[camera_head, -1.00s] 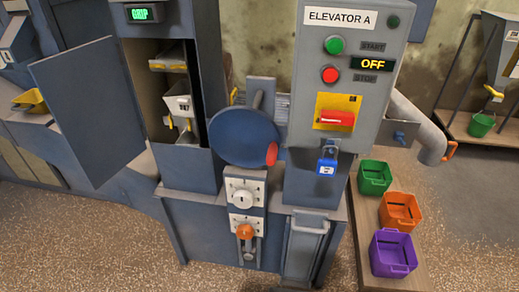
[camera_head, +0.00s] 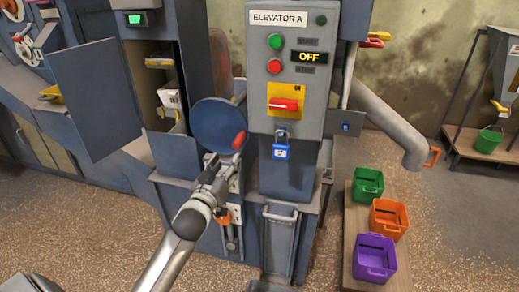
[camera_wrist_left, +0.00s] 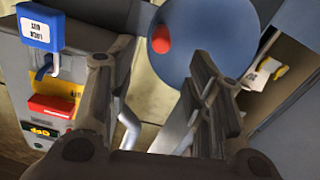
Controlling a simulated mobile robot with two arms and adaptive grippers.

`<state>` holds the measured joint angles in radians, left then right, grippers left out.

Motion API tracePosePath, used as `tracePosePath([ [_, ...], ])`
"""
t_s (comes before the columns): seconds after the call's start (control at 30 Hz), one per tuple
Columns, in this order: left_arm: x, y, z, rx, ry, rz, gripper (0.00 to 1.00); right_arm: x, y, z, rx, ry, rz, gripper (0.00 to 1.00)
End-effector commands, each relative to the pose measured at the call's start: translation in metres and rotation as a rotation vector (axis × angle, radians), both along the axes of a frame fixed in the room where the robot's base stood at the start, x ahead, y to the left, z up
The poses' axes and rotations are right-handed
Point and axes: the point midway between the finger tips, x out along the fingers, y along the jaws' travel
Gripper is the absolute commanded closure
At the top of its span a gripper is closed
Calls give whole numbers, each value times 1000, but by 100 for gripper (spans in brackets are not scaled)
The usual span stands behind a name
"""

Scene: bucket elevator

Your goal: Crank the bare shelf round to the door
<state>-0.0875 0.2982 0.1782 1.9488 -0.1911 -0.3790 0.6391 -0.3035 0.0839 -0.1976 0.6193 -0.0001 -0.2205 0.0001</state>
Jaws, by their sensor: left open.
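The crank is a blue disc (camera_head: 215,122) with a red handle (camera_head: 239,140) at its lower right. My left gripper (camera_head: 211,162) is just below the disc, open and empty. In the left wrist view the disc (camera_wrist_left: 208,32) and red handle (camera_wrist_left: 161,39) lie beyond the open fingers (camera_wrist_left: 148,65), apart from them. The door (camera_head: 97,98) stands open to the left of the cabinet. My right gripper is not in view.
The control box (camera_head: 290,100) right of the crank reads OFF, with a red switch (camera_head: 284,104) and blue padlock (camera_head: 281,152). Green (camera_head: 369,183), orange (camera_head: 389,217) and purple (camera_head: 374,258) bins stand on a bench to the right.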

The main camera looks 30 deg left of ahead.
Motion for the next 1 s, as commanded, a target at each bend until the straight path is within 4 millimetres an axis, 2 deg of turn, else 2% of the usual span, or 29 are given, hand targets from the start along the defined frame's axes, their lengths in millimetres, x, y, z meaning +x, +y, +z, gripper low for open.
tracePosePath([
  [0.17, 12, 3, 6, 1, -10, 0, 53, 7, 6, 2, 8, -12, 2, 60],
  [0.37, 44, 11, 7, 2, -11, 1, 53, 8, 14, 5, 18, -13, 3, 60],
  [0.63, 85, 21, 6, 1, -8, 1, 53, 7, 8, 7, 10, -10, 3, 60],
  [0.8, 99, 24, 5, 2, -8, 0, 53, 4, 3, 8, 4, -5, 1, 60],
  [1.0, 105, 25, 4, 2, -7, 0, 53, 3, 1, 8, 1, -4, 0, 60],
])
